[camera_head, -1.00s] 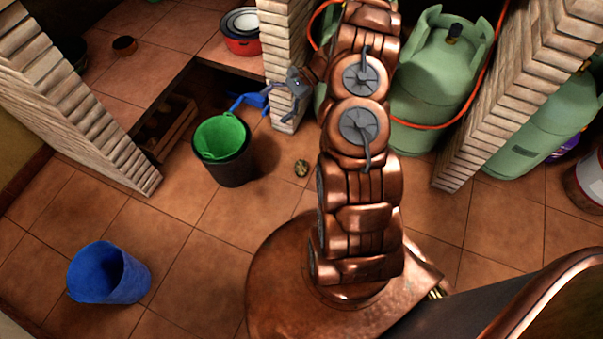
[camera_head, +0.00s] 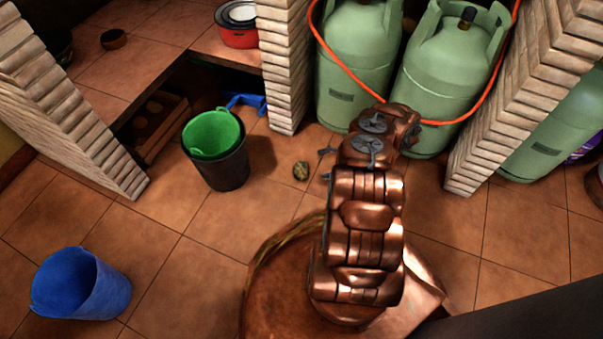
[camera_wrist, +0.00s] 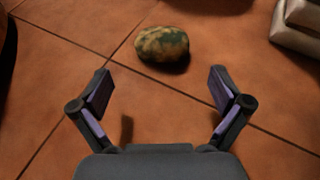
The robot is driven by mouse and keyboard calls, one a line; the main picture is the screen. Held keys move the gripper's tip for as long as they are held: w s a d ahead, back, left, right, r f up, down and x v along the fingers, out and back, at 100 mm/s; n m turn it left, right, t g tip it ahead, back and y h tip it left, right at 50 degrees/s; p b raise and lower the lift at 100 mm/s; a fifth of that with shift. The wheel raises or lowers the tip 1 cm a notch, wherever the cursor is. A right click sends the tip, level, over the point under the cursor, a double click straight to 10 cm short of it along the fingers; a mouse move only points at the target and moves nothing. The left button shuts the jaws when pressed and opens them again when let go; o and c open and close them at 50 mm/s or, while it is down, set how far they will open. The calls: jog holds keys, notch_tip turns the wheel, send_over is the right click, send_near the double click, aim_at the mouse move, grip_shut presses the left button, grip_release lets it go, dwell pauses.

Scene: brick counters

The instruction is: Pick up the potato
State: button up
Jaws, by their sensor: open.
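The potato (camera_head: 301,170) is a small mottled brown and dark green lump lying on the tiled floor, right of the black bucket. In the wrist view the potato (camera_wrist: 162,44) lies just beyond the fingertips, a little left of the midline between them. My gripper (camera_wrist: 161,90) is open and empty, its two fingers spread wide. In the head view my gripper (camera_head: 326,164) is low near the floor, just right of the potato. Most of it is hidden behind my copper arm there.
A black bucket (camera_head: 226,173) with a green bucket (camera_head: 210,133) inside stands left of the potato. A blue bucket (camera_head: 82,286) is at lower left. A brick pillar (camera_head: 284,65) and green gas cylinders (camera_head: 440,75) stand behind. Floor around the potato is clear.

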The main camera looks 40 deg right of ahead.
aim_at(304, 170)
jog(key=shift+b+x, duration=2.05)
jog(key=shift+x, duration=1.8)
jog(key=shift+c, duration=0.4)
jog(key=c, duration=1)
